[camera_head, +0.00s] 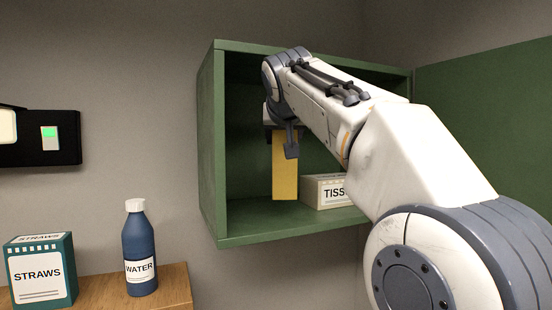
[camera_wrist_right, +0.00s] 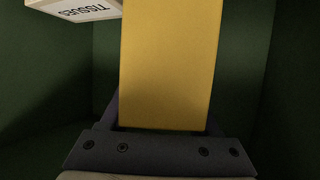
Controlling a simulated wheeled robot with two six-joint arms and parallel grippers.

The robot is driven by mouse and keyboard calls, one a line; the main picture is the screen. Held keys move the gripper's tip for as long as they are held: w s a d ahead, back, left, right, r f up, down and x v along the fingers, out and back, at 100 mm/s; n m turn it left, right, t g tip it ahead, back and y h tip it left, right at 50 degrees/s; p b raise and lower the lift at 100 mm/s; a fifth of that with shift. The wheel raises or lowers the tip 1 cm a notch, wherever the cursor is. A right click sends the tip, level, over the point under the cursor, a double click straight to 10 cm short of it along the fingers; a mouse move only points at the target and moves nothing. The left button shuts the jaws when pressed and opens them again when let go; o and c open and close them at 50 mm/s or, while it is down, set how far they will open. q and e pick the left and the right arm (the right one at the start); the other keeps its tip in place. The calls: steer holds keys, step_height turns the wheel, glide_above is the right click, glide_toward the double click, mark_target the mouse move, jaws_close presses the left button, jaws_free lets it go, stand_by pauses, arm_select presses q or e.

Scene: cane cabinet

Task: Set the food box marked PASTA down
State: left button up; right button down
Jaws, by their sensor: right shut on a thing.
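A yellow box (camera_head: 285,172) is held upright inside the green wall cabinet (camera_head: 208,150), close to the cabinet floor. No PASTA marking shows on the faces in view. Whether its bottom touches the floor I cannot tell. My right gripper (camera_head: 283,138) is shut on the yellow box near its top, reaching in from the right. In the right wrist view the yellow box (camera_wrist_right: 170,65) fills the middle, between the fingers. My left gripper is not in view.
A white tissues box (camera_head: 328,192) lies on the cabinet floor just right of the yellow box. The cabinet door (camera_head: 490,120) stands open at the right. The cabinet floor to the left looks free. A straws box (camera_head: 40,272) and blue water bottle (camera_head: 139,250) stand on a wooden surface (camera_head: 172,285).

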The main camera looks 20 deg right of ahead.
mark_target(276, 157)
steer(key=f, duration=0.1)
steer(key=a+f, duration=0.2)
steer(key=f, duration=0.1)
steer(key=shift+w+p, duration=0.15)
steer(key=shift+p, duration=0.15)
steer(key=shift+w+d+f, duration=0.2)
steer(key=shift+d+f, duration=0.05)
steer(key=shift+c, duration=0.9)
jaws_free()
steer(key=shift+w, duration=0.1)
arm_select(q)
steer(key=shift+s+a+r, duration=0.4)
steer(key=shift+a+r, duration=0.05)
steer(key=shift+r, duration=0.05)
arm_select(e)
steer(key=shift+o, duration=0.3)
steer(key=shift+s+a+r, duration=0.15)
steer(key=shift+s+a, duration=0.2)
steer(key=shift+a, duration=0.05)
